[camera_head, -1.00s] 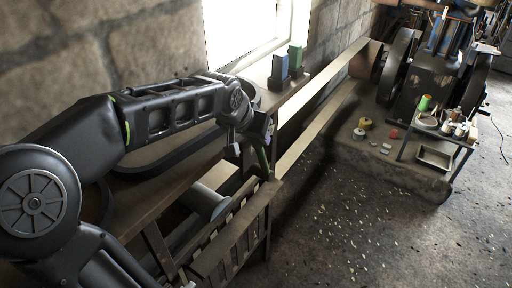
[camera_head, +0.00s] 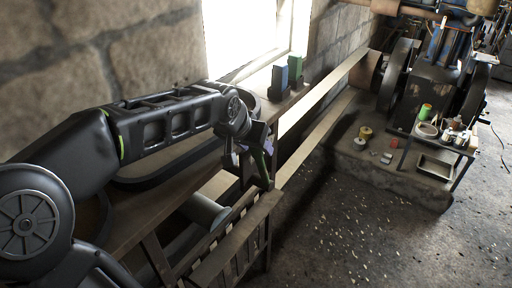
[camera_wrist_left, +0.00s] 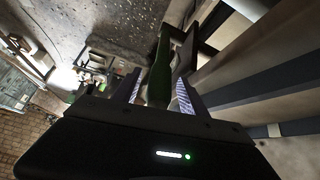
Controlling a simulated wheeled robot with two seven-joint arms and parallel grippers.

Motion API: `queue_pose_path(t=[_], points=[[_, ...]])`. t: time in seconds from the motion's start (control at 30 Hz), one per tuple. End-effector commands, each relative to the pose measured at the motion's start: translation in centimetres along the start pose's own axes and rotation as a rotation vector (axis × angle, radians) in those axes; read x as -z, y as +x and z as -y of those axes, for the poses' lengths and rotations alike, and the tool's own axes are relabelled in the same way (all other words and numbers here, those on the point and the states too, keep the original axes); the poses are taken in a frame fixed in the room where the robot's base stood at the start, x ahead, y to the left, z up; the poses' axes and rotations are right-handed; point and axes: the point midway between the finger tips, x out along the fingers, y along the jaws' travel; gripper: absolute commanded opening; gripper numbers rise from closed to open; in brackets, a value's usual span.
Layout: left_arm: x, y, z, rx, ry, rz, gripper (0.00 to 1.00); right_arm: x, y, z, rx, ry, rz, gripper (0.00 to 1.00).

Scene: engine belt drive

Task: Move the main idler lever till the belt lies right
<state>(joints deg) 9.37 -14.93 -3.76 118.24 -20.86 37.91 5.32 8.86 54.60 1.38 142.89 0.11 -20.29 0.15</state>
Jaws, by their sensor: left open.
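The idler lever has a green handle (camera_head: 262,169), beside the wooden frame at the near end of the belt. In the left wrist view the green handle (camera_wrist_left: 160,72) stands between my two fingers. My left gripper (camera_head: 256,155) is open around the handle, with fingers on both sides; I cannot tell whether either touches it. The tan belt (camera_head: 319,99) runs from the engine (camera_head: 436,82) along the wall to the near frame. How it sits on the near pulleys is hidden by my arm and the wood. My right gripper is out of view.
A wooden bench (camera_head: 138,222) and slatted frame (camera_head: 232,246) stand under my left arm. A small table with cans (camera_head: 427,131) stands at right.

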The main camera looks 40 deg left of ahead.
Motion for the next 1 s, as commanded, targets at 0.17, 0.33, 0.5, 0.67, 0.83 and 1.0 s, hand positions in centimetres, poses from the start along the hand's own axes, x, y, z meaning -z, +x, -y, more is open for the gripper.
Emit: queue_pose_path(t=[0.17, 0.33, 0.5, 0.67, 0.83, 1.0], points=[[0.1, -2.6, 0.0, 0.0, -0.001, -0.006, 0.5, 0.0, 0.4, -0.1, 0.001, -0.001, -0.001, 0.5], [0.0, -5.4, 0.0, 0.0, 0.0, -0.004, 0.5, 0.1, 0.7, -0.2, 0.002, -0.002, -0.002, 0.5], [-0.1, -6.8, 0.0, 0.0, -0.001, 0.0, 0.5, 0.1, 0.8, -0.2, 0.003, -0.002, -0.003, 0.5], [-0.1, -7.0, 0.0, 0.0, -0.001, 0.001, 0.5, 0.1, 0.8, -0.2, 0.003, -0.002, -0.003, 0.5], [-0.1, -7.0, 0.0, 0.0, -0.001, 0.001, 0.5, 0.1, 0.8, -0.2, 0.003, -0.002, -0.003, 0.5], [-0.1, -6.9, 0.0, 0.0, -0.001, 0.001, 0.5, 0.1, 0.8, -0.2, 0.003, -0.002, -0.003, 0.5]])
